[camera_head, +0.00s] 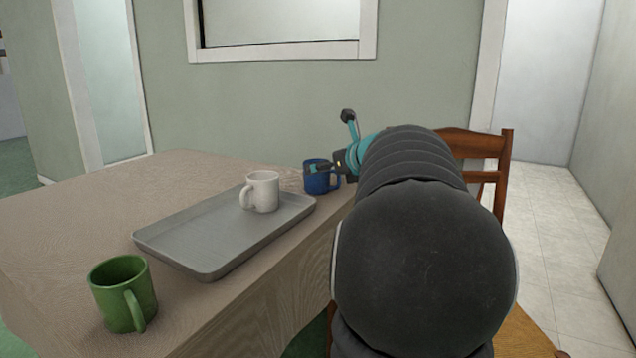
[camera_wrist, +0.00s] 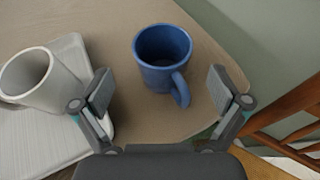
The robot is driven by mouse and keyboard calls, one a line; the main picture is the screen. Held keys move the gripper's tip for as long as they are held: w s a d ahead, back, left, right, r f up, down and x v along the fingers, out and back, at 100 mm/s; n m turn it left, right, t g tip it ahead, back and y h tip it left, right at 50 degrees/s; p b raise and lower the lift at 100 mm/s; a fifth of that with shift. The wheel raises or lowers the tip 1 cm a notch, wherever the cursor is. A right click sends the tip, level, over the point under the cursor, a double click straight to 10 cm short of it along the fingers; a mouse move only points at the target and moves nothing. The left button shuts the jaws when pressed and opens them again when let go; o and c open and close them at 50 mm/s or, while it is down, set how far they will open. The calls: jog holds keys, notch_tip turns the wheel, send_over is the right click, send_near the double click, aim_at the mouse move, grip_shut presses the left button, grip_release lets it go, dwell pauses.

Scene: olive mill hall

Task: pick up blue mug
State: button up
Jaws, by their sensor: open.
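The blue mug (camera_head: 317,178) stands upright near the table's far right corner in the head view, partly hidden by my gripper (camera_head: 335,168). In the wrist view the blue mug (camera_wrist: 160,58) is ahead of my gripper (camera_wrist: 162,92), roughly centred between its two spread fingers. Its handle points toward the right finger. My gripper is open with nothing between its pads. I cannot tell whether a finger touches the mug.
A white mug (camera_head: 262,190) stands on a grey tray (camera_head: 190,258) left of the blue mug, close to the left finger in the wrist view. A green mug (camera_head: 122,292) stands at the table's (camera_head: 60,235) near side. A wooden chair (camera_head: 505,160) is at the right.

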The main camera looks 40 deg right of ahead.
jog(key=x, duration=0.5)
jog(key=shift+w+d+r, duration=0.1)
jog(key=shift+d+r, duration=0.05)
jog(key=c, duration=1.3)
jog(key=shift+c, duration=0.4)
jog(key=shift+r, duration=0.1)
